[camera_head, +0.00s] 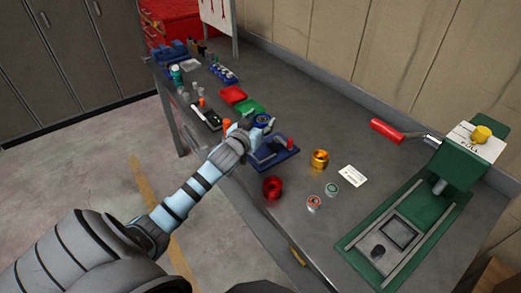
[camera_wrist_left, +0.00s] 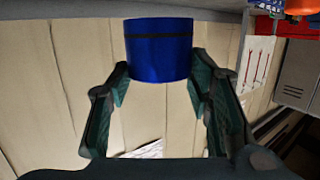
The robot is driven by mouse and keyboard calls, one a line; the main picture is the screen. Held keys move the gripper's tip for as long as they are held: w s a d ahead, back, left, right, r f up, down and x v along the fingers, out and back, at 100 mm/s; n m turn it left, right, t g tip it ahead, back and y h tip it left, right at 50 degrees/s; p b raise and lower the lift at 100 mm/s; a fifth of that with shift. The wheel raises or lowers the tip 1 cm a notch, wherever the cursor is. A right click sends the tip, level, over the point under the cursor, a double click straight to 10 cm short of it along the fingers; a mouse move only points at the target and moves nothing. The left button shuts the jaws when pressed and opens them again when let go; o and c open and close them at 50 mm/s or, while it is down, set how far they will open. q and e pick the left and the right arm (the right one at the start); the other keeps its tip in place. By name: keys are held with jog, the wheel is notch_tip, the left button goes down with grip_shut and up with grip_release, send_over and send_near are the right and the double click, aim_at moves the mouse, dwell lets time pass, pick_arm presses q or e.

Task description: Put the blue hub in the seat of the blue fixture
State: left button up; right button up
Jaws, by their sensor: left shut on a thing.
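The blue hub (camera_head: 262,118) is between the fingertips of my left gripper (camera_head: 257,127), above the bench. In the left wrist view the hub (camera_wrist_left: 158,50) is a blue cylinder with a dark band near its top, and the left gripper (camera_wrist_left: 160,82) is shut on it. The blue fixture (camera_head: 284,154) lies on the bench just below and to the right of the gripper. It is a flat blue base with a small red knob at its right. My gripper and arm partly cover its left side, and I cannot make out its seat clearly. My right gripper is not in view.
A green press (camera_head: 412,225) with a red-handled lever fills the right. Green (camera_head: 250,108) and red (camera_head: 233,95) trays lie behind.

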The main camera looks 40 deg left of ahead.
pick_arm(q)
notch_tip(320, 180, down, 11)
jog(key=b, duration=0.2)
jog(key=shift+r+b, duration=0.2)
jog(key=shift+b, duration=0.2)
jog(key=shift+r, duration=0.1)
jog(key=o, duration=1.4)
jog(key=shift+o, duration=0.2)
jog(key=shift+s, duration=0.1)
jog(key=v, duration=1.2)
jog(key=shift+d, duration=0.1)
